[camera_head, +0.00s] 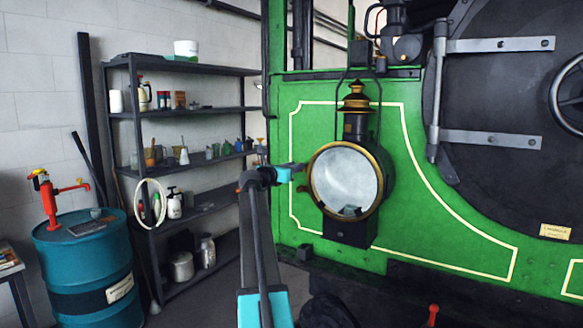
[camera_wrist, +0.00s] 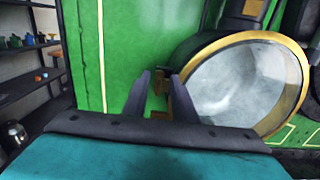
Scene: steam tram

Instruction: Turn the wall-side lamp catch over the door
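The lamp (camera_head: 345,180) hangs on the green front of the tram, with a brass-rimmed round glass door. In the wrist view its door (camera_wrist: 245,85) fills the right side. A small brass catch (camera_wrist: 160,82) shows at the door's left edge, on the side toward the wall and shelf. My gripper (camera_wrist: 161,76) is open, its two dark fingers on either side of the catch in the picture; I cannot tell whether they touch it. In the head view my gripper (camera_head: 299,168) is at the lamp's left rim, partly hiding that edge.
A dark shelf (camera_head: 185,68) with cans and jars stands against the wall at left. A blue drum (camera_head: 85,262) with a red pump is in front of it. The round black boiler door (camera_head: 500,110) is at right. The green panel beside the lamp is flat and clear.

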